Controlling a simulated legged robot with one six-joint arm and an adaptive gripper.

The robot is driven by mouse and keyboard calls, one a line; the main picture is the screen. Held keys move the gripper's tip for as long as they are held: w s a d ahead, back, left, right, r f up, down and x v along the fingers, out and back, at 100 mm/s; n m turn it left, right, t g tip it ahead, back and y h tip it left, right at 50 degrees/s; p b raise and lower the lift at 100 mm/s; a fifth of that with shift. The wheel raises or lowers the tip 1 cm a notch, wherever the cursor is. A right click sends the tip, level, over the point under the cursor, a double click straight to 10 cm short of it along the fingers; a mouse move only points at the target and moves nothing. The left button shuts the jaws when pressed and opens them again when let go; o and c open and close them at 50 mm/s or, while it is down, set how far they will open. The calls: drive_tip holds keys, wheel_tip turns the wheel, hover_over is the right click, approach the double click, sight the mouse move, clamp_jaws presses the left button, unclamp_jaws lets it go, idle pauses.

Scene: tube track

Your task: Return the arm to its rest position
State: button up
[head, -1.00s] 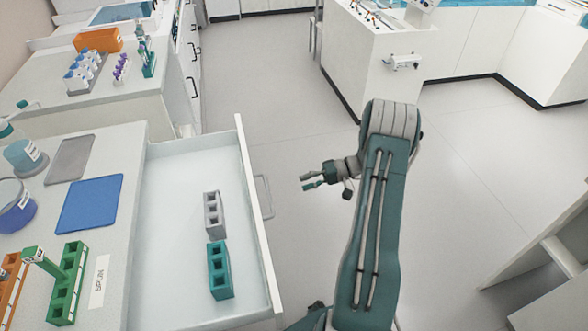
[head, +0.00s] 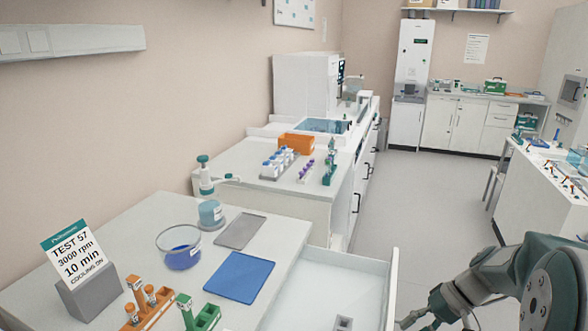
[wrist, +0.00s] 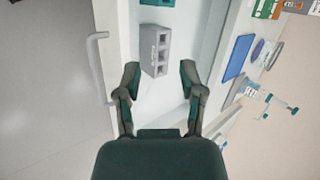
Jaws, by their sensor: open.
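My arm shows at the lower right of the head view, bent, with my gripper (head: 425,311) low near the outer side of the open drawer (head: 330,285). In the wrist view my gripper (wrist: 160,85) is open, its two dark fingers spread apart with nothing between them. Beyond the fingertips, a grey tube rack (wrist: 155,50) with square holes lies in the drawer. Part of a teal rack (wrist: 158,3) shows at the top edge of the wrist view. In the head view only a corner of the grey rack (head: 343,322) shows at the bottom edge.
The drawer's handle (wrist: 97,68) sticks out beside the gripper. The bench carries a blue mat (head: 239,274), a glass bowl (head: 180,250), an orange rack (head: 148,305), a green rack (head: 205,318) and a sign (head: 78,262). Open floor (head: 415,215) lies beyond the drawer.

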drive_tip(key=s+a+r+t+h, duration=0.3)
drive_tip(key=s+a+r+h, duration=0.1)
drive_tip(key=s, duration=0.4)
drive_tip(key=s+a+r+n+t+h, duration=0.1)
drive_tip(key=s+a+r+t+h, duration=0.1)
drive_tip(key=s+a+r+h, duration=0.2)
drive_tip(key=s+a+r, duration=0.1)
drive_tip(key=s+r, duration=0.1)
drive_tip(key=s, duration=0.1)
drive_tip(key=shift+s+a+r+n+t, duration=0.2)
drive_tip(key=shift+s+r+n+t, duration=0.1)
drive_tip(key=shift+s+t, duration=0.1)
